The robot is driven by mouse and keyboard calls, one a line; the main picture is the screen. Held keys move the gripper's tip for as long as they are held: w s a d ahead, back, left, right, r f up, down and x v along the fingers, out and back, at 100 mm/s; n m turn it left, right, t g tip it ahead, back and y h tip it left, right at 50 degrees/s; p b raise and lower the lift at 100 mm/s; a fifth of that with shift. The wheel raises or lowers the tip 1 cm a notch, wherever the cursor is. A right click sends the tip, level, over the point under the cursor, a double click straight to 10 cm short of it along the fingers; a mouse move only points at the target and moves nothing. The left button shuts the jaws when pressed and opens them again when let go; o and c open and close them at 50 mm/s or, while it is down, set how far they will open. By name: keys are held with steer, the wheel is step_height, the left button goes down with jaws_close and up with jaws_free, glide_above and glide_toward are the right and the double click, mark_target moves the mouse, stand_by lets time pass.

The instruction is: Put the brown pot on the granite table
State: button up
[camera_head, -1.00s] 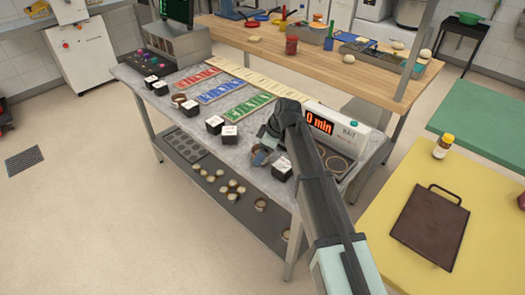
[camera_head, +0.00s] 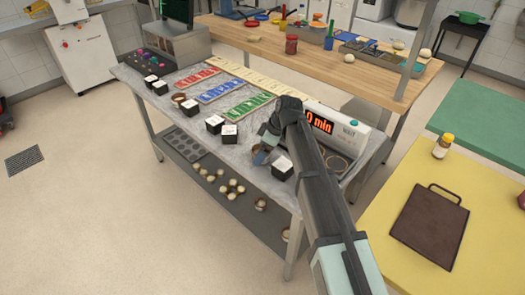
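The granite table (camera_head: 190,130) is the grey speckled top in the middle of the view. A small brown pot (camera_head: 178,99) stands on its left part, beside dark cubes with white tops. My gripper (camera_head: 261,155) points down low over the front right part of the table. Another small brown thing (camera_head: 266,149) shows at my fingertips, mostly hidden by them. I cannot tell whether the fingers touch it or are closed on it.
Several dark cubes (camera_head: 229,135) line the front edge; one (camera_head: 281,168) is close to my gripper. A timer unit (camera_head: 348,132) stands at the right. Coloured panels (camera_head: 248,106) lie behind. A lower shelf (camera_head: 215,180) holds small round items. A yellow table (camera_head: 395,215) is at right.

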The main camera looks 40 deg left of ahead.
steer(key=v, duration=1.1)
